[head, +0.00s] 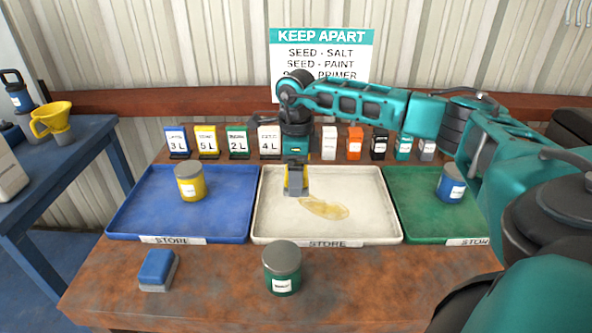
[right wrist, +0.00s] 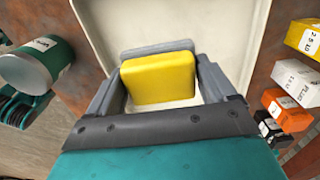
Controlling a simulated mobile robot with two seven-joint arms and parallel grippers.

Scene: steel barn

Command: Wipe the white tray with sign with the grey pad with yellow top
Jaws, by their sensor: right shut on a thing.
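The white tray (head: 375,218) with a STORE sign on its front edge lies in the middle of the rusty table. A yellowish spill (head: 324,208) marks its floor right of centre. My right gripper (head: 296,190) is over the tray's left half, left of the spill. It is shut on the grey pad with yellow top (right wrist: 158,78), which sits between both fingers in the right wrist view. In the head view the pad is mostly hidden by the gripper, and I cannot tell whether it touches the tray. My left gripper is not in view.
A blue tray (head: 140,215) with a yellow can (head: 190,182) is on the left. A green tray (head: 415,205) with a blue can (head: 450,184) is on the right. A green can (head: 282,268) and a blue-topped pad (head: 157,269) stand in front. Several labelled containers line the back.

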